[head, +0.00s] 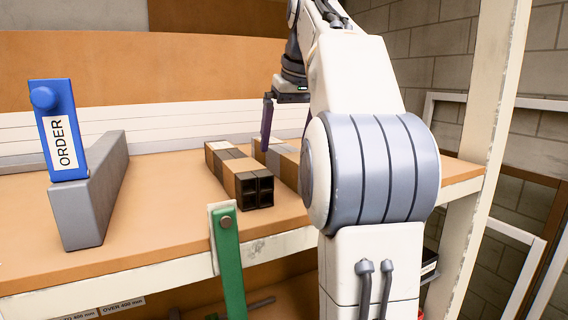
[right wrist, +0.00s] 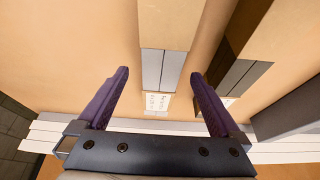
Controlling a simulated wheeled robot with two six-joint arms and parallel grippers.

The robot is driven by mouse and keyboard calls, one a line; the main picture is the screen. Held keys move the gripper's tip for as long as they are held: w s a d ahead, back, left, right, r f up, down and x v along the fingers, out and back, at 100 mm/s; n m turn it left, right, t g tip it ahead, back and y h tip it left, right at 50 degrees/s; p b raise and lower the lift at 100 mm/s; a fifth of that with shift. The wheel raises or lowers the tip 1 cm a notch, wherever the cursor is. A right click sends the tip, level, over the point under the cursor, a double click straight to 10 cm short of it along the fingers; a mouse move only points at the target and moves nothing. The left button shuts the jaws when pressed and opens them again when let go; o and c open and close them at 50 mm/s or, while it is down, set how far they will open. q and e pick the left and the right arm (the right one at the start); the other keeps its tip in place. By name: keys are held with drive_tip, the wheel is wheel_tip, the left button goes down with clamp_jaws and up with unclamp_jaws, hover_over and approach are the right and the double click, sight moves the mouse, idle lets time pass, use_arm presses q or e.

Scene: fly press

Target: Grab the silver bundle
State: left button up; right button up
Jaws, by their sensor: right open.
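A brown bundle with a silver-grey band (head: 285,160) lies on the bench, partly hidden behind my right arm. In the right wrist view its silver-grey section (right wrist: 163,70) and a white label at its end show between the fingers. My right gripper (head: 285,142) is open, its purple fingers (right wrist: 160,74) apart on either side of this bundle's far end. I cannot tell how far they reach down beside it. A second bundle (head: 238,172), with dark bands and dark hollow ends, lies to its left. It also shows in the right wrist view (right wrist: 235,72), right of the fingers.
A green lever (head: 228,260) stands at the front edge. A cream post (head: 497,90) rises at the right. Bench between grey bar and bundles is clear.

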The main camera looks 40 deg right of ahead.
sight(284, 147)
drive_tip(key=shift+x, duration=1.7)
clamp_jaws()
drive_tip(key=shift+r, duration=0.15)
